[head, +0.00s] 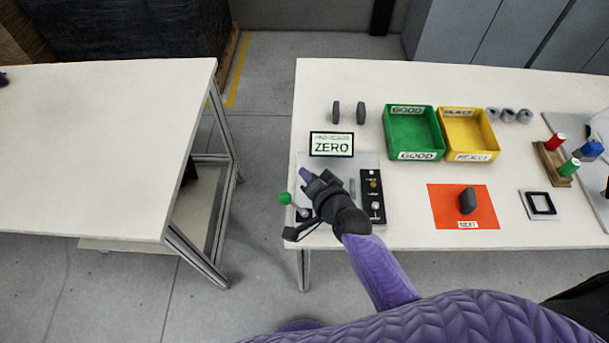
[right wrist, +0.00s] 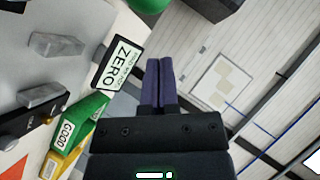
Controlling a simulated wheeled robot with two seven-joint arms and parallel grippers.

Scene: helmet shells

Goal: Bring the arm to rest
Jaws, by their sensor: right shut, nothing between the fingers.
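My right gripper (head: 306,174) reaches over the test device (head: 310,160) at the left end of the right table. It is shut and empty. In the right wrist view its two purple fingers (right wrist: 159,68) lie together with nothing between them. A display reading ZERO (head: 331,144) stands just behind the gripper, and it also shows in the right wrist view (right wrist: 117,62). The gripper and forearm hide part of the device. My left gripper is in neither view.
Behind are dark grey pieces (head: 361,113), a green GOOD bin (head: 388,146) and a yellow REJECT bin (head: 489,142). A dark block (head: 467,201) is on an orange mat (head: 445,210). A green ball (head: 285,198) is left of the gripper. The left table (head: 100,150) is mostly bare.

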